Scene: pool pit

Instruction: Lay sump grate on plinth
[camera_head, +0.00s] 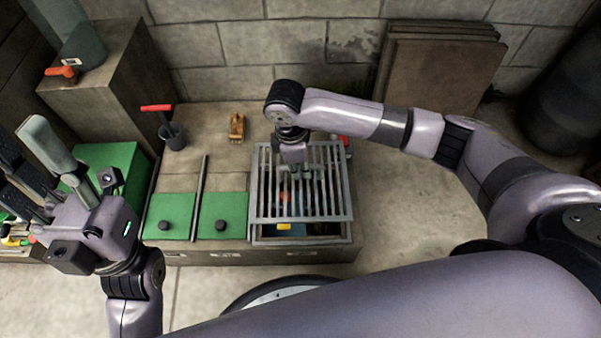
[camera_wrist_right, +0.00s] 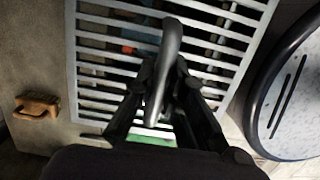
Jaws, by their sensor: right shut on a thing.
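The sump grate (camera_head: 257,215) is a grey barred metal frame over the right end of a low concrete plinth (camera_head: 220,145). My right gripper (camera_head: 293,163) points down at its middle and is shut on its curved grey handle. In the right wrist view the handle (camera_wrist_right: 170,55) stands between the fingers, with the bars of the grate (camera_wrist_right: 73,60) below. I cannot tell whether the grate touches the plinth. Orange, yellow and blue items show through the bars, partly hidden. My left gripper (camera_head: 22,187) is at the left, away from the grate, its dark fingers apart.
Green pads (camera_head: 170,208) with black knobs lie left of the grate, beside a dark rod (camera_head: 199,195). A dark cup with a red-handled tool (camera_head: 172,133) and a tan block (camera_head: 237,127) stand behind. Brown boards (camera_head: 440,75) lean on the wall. Floor at right is clear.

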